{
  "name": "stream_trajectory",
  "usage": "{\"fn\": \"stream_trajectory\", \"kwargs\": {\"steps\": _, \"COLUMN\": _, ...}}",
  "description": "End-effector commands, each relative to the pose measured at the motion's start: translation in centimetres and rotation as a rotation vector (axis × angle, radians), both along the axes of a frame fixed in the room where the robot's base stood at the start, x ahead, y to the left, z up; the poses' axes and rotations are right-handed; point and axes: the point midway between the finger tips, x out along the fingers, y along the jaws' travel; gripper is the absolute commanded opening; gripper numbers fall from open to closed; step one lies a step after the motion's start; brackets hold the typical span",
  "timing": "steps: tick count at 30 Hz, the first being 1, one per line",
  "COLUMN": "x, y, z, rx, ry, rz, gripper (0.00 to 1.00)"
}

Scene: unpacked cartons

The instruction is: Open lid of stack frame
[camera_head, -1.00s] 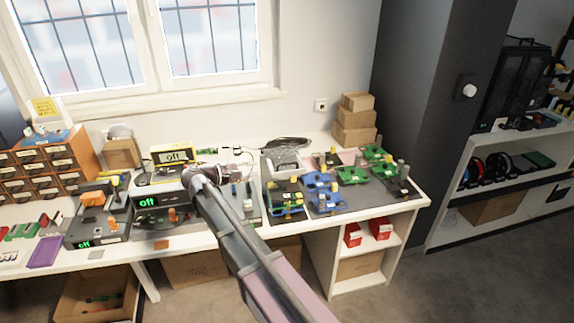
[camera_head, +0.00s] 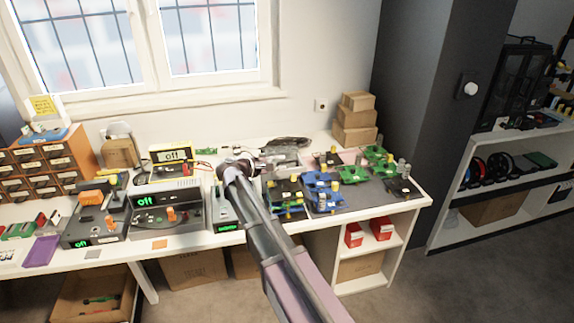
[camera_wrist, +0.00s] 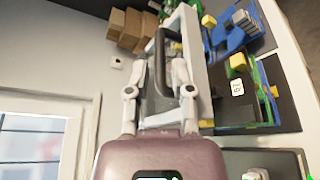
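The stack frame looks like a pale grey frame with a dark upright bar or handle; in the wrist view the frame (camera_wrist: 197,75) is just ahead of my gripper. In the head view a grey piece of it (camera_head: 283,158) shows at the back of the bench, partly hidden by my arm. My gripper (camera_wrist: 160,72) has its two fingers apart, one on each side of the dark bar (camera_wrist: 160,50). I cannot tell whether they touch it. In the head view my gripper (camera_head: 238,170) is above the bench, left of the blue and green fixtures.
Blue fixtures (camera_head: 322,188) and green fixtures (camera_head: 376,154) stand on dark mats to the right. Stacked cardboard boxes (camera_head: 355,118) are at the back. Grey instruments with "off" displays (camera_head: 165,202) stand left. An orange drawer unit (camera_head: 45,165) is further left.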

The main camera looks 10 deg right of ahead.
Motion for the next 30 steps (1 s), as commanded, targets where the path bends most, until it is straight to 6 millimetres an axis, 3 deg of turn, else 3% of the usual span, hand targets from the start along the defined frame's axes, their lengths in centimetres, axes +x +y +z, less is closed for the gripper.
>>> {"fn": "stream_trajectory", "kwargs": {"steps": 9, "x": 0.9, "y": -2.6, "z": -0.6, "rx": 0.001, "ry": -0.001, "rz": -0.002, "gripper": 0.30}}
{"fn": "stream_trajectory", "kwargs": {"steps": 20, "x": 1.0, "y": -2.8, "z": -0.6, "rx": 0.000, "ry": 0.000, "rz": 0.000, "gripper": 0.30}}
{"fn": "stream_trajectory", "kwargs": {"steps": 24, "x": 1.0, "y": -2.8, "z": -0.6, "rx": 0.000, "ry": 0.000, "rz": 0.000, "gripper": 0.00}}
{"fn": "stream_trajectory", "kwargs": {"steps": 30, "x": 0.9, "y": -2.8, "z": -0.6, "rx": 0.000, "ry": 0.000, "rz": -0.001, "gripper": 0.00}}
